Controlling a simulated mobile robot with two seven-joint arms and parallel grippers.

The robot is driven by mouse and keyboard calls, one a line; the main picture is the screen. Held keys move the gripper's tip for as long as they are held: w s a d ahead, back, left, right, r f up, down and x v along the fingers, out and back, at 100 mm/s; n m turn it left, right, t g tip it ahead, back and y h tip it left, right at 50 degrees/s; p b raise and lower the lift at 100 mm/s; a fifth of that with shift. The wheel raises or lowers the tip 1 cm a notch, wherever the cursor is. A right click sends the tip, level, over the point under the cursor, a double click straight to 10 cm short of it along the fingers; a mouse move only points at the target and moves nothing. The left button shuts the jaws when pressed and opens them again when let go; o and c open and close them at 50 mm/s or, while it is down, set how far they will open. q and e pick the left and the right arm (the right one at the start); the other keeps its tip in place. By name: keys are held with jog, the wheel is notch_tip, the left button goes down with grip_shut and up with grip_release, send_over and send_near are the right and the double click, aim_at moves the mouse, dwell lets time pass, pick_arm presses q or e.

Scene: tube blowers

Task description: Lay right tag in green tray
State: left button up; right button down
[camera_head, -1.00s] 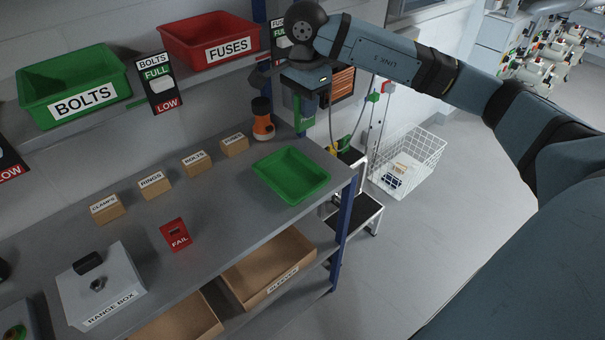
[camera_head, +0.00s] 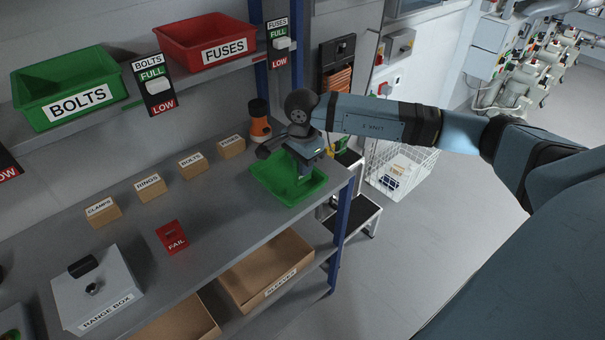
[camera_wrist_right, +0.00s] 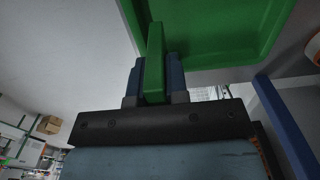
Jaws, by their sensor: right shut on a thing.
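The green tray (camera_head: 268,180) sits on the grey bench near its right end; it also fills the upper right of the wrist view (camera_wrist_right: 225,45). My right gripper (camera_head: 305,168) is over the tray, fingers pointing down. In the wrist view my right gripper (camera_wrist_right: 155,80) is shut on a green tag (camera_wrist_right: 155,48), seen nearly edge-on. In the head view the tag blends with the tray, so whether it touches the tray floor cannot be told. A red FAIL tag (camera_head: 172,238) lies on the bench further left. My left gripper is not in view.
An orange and black lamp-like object (camera_head: 260,124) stands just behind the tray. Several small labelled boxes (camera_head: 191,165) line the bench. The range box (camera_head: 97,293) is at front left. Red and green bins (camera_head: 205,42) stand on the shelf above.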

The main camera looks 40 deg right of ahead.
aim_at(303, 182)
notch_tip(303, 182, down, 3)
jog(key=shift+f, duration=0.2)
jog(key=shift+f, duration=0.2)
jog(key=c, duration=1.1)
grip_release()
jog(key=shift+r, duration=0.1)
jog(key=shift+r, duration=0.1)
